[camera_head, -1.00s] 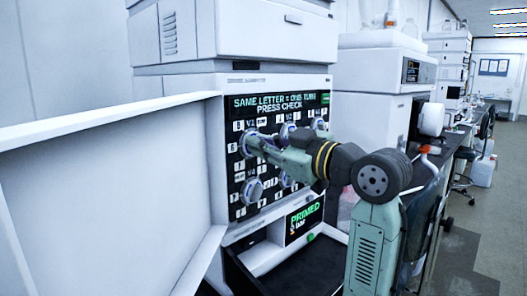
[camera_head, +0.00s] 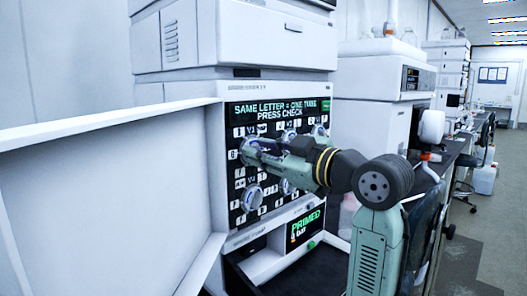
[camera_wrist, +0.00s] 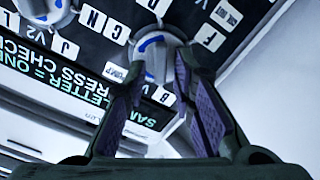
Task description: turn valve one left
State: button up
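Valve one is a round white knob with blue marks (camera_head: 243,148), at the upper left of the black panel (camera_head: 236,218) and partly hidden by my gripper. It also shows in the wrist view (camera_wrist: 153,53). My gripper (camera_head: 256,148) reaches in from the right at this knob. In the wrist view my gripper's two purple-padded fingers (camera_wrist: 158,72) stand on either side of the knob. They look open, with small gaps beside its ridge; light contact cannot be ruled out. Letter labels surround the knob.
Valve two's knob (camera_wrist: 38,8) is close by. A lower knob (camera_head: 251,196) is below valve one. A white open door (camera_head: 110,190) stands left of the panel. A small green-lettered "PRIMED" screen (camera_head: 305,226) is below. A black tray (camera_head: 310,272) lies underneath.

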jog(key=shift+o, duration=0.4)
jog(key=v, duration=1.2)
